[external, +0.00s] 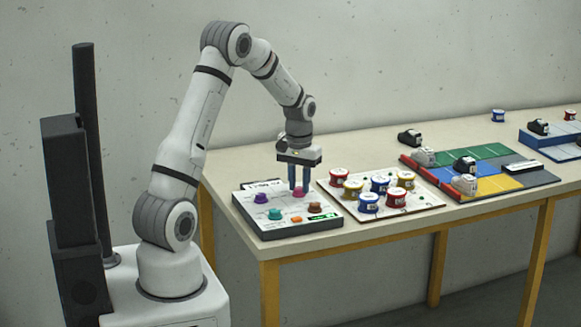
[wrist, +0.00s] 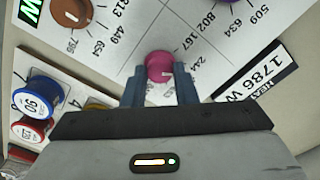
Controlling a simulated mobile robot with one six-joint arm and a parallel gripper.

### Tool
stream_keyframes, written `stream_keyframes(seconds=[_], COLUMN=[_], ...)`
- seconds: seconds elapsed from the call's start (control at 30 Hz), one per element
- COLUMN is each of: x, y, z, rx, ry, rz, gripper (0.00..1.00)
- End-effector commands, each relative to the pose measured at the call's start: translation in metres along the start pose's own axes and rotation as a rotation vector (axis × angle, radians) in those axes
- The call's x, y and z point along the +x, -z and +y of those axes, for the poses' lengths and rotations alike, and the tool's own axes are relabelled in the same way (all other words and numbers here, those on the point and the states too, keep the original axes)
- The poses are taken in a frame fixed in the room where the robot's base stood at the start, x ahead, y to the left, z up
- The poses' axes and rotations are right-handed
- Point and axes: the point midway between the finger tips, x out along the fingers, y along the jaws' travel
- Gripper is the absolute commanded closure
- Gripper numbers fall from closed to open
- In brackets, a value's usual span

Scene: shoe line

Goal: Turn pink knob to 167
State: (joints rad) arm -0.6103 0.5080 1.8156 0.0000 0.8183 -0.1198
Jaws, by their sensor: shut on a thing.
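The pink knob (external: 299,192) is on a white-topped panel (external: 284,219) with purple, teal and brown knobs. In the wrist view the pink knob (wrist: 159,66) sits between the fingertips of my gripper (wrist: 160,88), which is shut on it from above. The knob's pointer mark cannot be made out. My gripper (external: 299,188) points straight down in the external view.
The purple knob (external: 261,198), teal knob (external: 275,214) and brown knob (external: 315,207) stand close by. To the right is a board (external: 420,204) of red, yellow and blue spools. Further right are a coloured mat (external: 493,158) and several shoe-like objects.

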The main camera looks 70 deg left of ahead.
Motion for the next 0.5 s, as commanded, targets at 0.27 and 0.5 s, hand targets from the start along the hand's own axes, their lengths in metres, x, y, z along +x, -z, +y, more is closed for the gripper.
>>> stream_keyframes(seconds=[0.27,0.5], x=[0.0,-0.0004], y=[0.0006,0.0007], z=[0.0,0.0], rx=[-0.26,-0.47], ry=[0.0,-0.001], rz=[0.002,0.003], gripper=[0.97,0.97])
